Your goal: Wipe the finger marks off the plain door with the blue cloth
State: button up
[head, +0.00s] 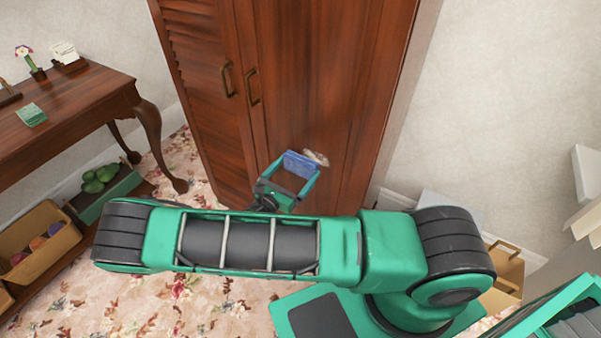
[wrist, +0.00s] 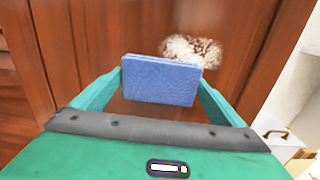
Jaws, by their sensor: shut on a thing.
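The plain door (head: 315,75) is the right-hand door of a dark wooden wardrobe, and it is closed. A pale, whitish smudge of finger marks (head: 317,157) is low on it; it also shows in the wrist view (wrist: 190,49), just above and right of the cloth. My gripper (head: 299,167) is shut on the blue cloth (wrist: 161,81), a flat folded pad held across between the two fingertips. The cloth (head: 298,165) is in front of the door, beside the marks. I cannot tell whether it touches the wood. The cloth may hide part of the smudge.
The louvred door (head: 200,60) is left of the plain one; brass handles (head: 252,87) stand out above my gripper. A wooden table (head: 75,105) is at the left, with a crate (head: 40,243) below it. A tan box (head: 503,275) is at the lower right.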

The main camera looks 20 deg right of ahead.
aim_at(304, 166)
jog(key=shift+w+a, duration=0.3)
jog(key=shift+w, duration=0.1)
jog(key=shift+s+r, duration=0.15)
jog(key=shift+r, duration=1.15)
jog(key=shift+s+d, duration=1.2)
jog(key=shift+s, duration=0.25)
jog(key=shift+s+d, duration=1.2)
jog(key=shift+s, duration=0.25)
jog(key=shift+s+d, duration=0.45)
jog(key=shift+s, duration=0.25)
jog(key=shift+s+d, duration=0.4)
jog(key=shift+s, duration=0.3)
jog(key=shift+a, duration=0.1)
jog(key=shift+w+a, duration=0.7)
jog(key=shift+w, duration=0.3)
jog(key=shift+w+a, duration=0.7)
jog(key=shift+w, duration=0.25)
jog(key=shift+w+a, duration=0.7)
jog(key=shift+w, duration=0.3)
jog(key=shift+w+a, duration=0.1)
jog(key=shift+w+a, duration=0.45)
jog(key=shift+w, duration=0.3)
jog(key=shift+w+a, duration=0.4)
jog(key=shift+w, duration=0.3)
